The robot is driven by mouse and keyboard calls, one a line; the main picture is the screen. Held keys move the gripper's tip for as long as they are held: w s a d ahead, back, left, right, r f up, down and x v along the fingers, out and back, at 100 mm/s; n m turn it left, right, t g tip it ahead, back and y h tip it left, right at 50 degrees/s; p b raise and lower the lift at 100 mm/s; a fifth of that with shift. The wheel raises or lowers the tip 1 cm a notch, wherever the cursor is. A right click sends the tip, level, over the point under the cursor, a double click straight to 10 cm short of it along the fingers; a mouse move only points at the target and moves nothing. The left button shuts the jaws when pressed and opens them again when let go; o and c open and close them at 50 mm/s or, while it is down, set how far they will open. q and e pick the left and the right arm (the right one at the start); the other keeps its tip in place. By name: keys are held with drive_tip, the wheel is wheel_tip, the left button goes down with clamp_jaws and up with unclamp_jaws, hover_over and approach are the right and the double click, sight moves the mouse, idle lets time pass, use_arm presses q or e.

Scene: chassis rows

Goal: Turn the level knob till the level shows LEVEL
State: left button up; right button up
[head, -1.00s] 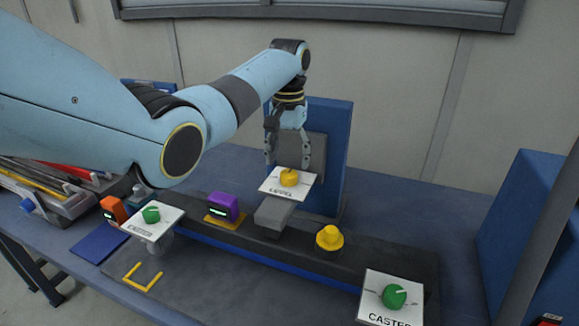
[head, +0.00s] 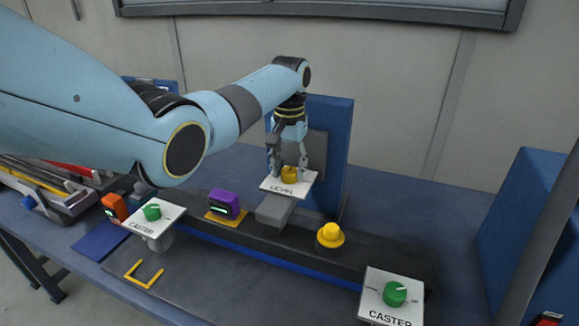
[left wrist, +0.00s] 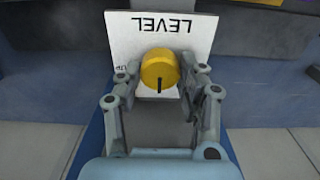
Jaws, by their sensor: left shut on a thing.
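The level knob (head: 289,174) is yellow and sits on a white plate marked LEVEL (head: 277,186) on a grey block. In the left wrist view the knob (left wrist: 159,67) has a dark pointer line toward the gripper, and the plate (left wrist: 150,33) reads upside down. My left gripper (head: 289,170) is down at the knob from above, its fingers on either side, shut on it. The fingers (left wrist: 160,76) also flank the knob in the left wrist view. A purple device with a small lit display (head: 224,204) stands left of the plate; its reading is too small to make out. My right gripper is out of view.
Two plates marked CASTER with green knobs stand at left (head: 152,212) and front right (head: 395,294). A yellow domed button (head: 330,236) is right of the level block. An orange device (head: 115,207) is far left. A blue panel (head: 335,140) rises behind the gripper.

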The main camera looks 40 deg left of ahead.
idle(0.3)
use_arm(q)
drive_tip(key=shift+r+m+p, duration=0.15)
drive_tip(key=shift+m+p, duration=0.7)
drive_tip(key=shift+m, duration=0.25)
drive_tip(key=m+p, duration=0.1)
drive_tip(key=m, duration=0.1)
drive_tip(key=shift+m, duration=0.3)
drive_tip(key=m+p, duration=0.1)
drive_tip(key=m, duration=0.2)
drive_tip(key=shift+m, duration=0.3)
drive_tip(key=shift+m+p, duration=0.45)
drive_tip(key=shift+m, duration=1.35)
drive_tip(key=o, duration=1.1)
